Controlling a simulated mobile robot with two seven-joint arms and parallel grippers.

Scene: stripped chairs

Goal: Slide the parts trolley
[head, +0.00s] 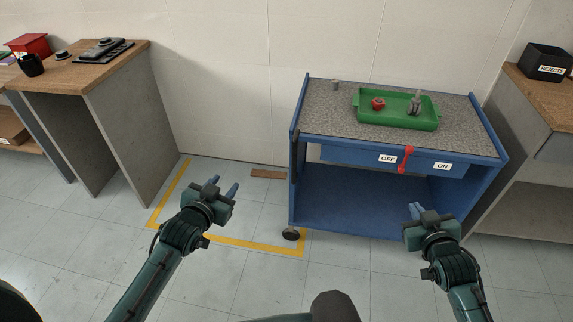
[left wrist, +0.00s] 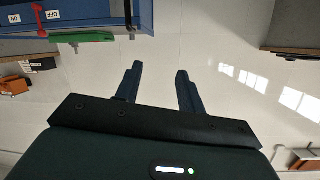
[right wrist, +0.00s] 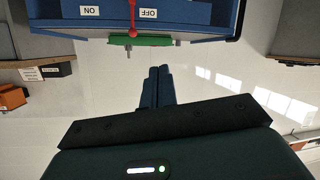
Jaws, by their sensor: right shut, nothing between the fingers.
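The parts trolley (head: 400,131) is a blue cart with a grey speckled top and an open lower shelf, standing against the wall right of centre in the head view. Its front carries a red lever (head: 405,158) between OFF and ON labels. A green tray (head: 395,120) on top holds a red part and a small grey item. My left gripper (head: 226,187) is open and empty, left of the trolley and apart from it. My right gripper (head: 416,210) is shut and empty, in front of the trolley's right half. The trolley also shows in the right wrist view (right wrist: 200,17).
Yellow tape (head: 255,245) marks a floor area left of the trolley, with a brown strip (head: 268,174) lying by the wall. A wooden-topped bench (head: 125,55) stands at left. Another bench at right holds a black REJECTS bin (head: 543,62).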

